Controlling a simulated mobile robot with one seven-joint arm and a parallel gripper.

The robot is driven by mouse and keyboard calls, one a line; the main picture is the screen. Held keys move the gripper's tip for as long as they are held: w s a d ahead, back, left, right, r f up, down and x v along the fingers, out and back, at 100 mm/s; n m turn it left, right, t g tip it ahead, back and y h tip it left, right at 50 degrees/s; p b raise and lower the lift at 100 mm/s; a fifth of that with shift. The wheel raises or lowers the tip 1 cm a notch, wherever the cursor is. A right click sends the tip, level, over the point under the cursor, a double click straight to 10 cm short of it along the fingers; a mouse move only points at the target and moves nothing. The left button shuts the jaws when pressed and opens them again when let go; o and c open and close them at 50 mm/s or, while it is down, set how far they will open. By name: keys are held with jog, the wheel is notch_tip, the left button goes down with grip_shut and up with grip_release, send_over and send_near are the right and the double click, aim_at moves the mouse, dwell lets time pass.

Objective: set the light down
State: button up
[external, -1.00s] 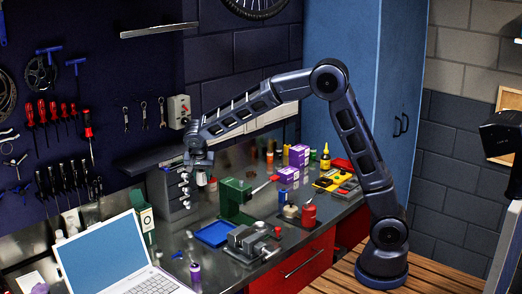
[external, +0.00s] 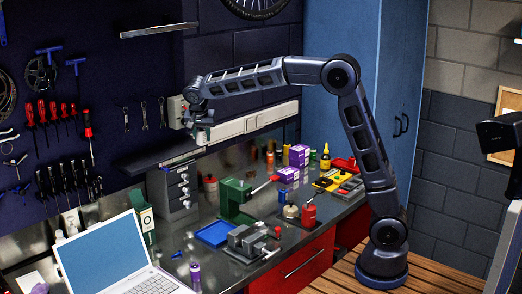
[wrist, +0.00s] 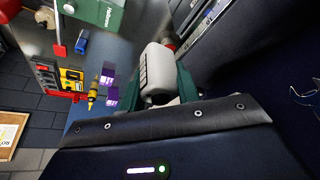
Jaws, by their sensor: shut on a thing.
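The light (wrist: 158,68), a pale grey rounded body with dark slots on its side, sits between the green fingers of my gripper (wrist: 157,92) in the wrist view. The fingers are shut on it, one on each side. In the external view my gripper (external: 198,132) is high by the back wall, above the bench and near the right end of the dark shelf (external: 150,156). The light is small and mostly hidden there. It is held in the air, clear of the bench top.

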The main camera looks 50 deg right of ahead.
jog(key=w+d, duration=0.4)
jog(key=d, duration=0.6)
jog(key=w+d, duration=0.5)
jog(key=d, duration=0.5)
jog(key=w+d, duration=0.4)
jog(key=d, duration=0.7)
jog(key=shift+n, duration=0.4)
notch_tip(320, 180, down, 26)
jog(key=shift+w+r, duration=0.1)
jog(key=shift+f, duration=2.65)
jog(key=shift+f, duration=0.1)
jog(key=o, duration=1)
